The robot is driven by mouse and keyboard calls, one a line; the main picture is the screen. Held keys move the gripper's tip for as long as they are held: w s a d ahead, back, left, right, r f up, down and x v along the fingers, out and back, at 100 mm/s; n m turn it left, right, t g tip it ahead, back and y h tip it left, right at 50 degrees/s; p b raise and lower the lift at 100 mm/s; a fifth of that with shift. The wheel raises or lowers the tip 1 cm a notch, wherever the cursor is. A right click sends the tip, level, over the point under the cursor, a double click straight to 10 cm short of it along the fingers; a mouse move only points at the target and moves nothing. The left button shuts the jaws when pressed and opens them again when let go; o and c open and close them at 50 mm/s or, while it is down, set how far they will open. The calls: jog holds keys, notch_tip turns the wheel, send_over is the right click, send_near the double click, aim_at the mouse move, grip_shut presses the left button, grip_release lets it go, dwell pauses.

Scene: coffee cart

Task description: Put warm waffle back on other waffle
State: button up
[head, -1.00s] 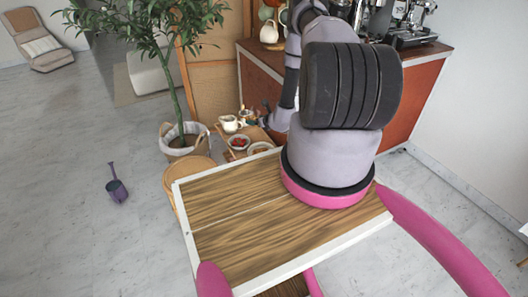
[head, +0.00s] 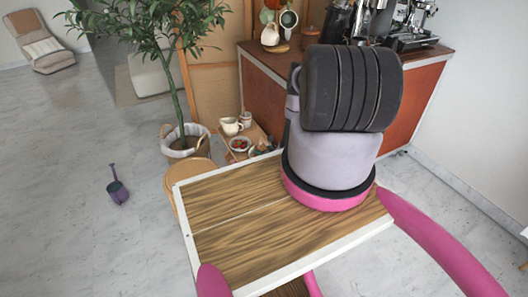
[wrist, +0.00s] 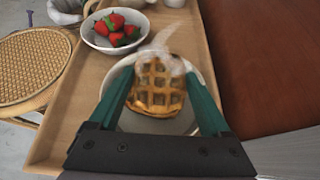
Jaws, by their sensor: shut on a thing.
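In the wrist view, my gripper (wrist: 158,78) has its two green fingers on either side of a golden-brown waffle (wrist: 157,92). It is shut on the waffle, and pale steam rises from it. A pale round plate (wrist: 145,122) lies beneath the waffle. The waffle covers the middle of the plate, and I cannot tell whether it touches anything there. I cannot make out a second waffle. In the head view, my arm hides most of this spot.
A white bowl of strawberries (wrist: 115,35) stands beside the plate on the wooden tray (wrist: 72,100). A round woven stool (wrist: 30,65) is left of the tray, and a reddish-brown cabinet side (wrist: 260,60) is to the right. White cups (head: 231,126) stand near the bowl.

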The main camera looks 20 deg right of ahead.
jog(key=shift+f, duration=0.3)
jog(key=shift+f, duration=0.15)
jog(key=o, duration=1.3)
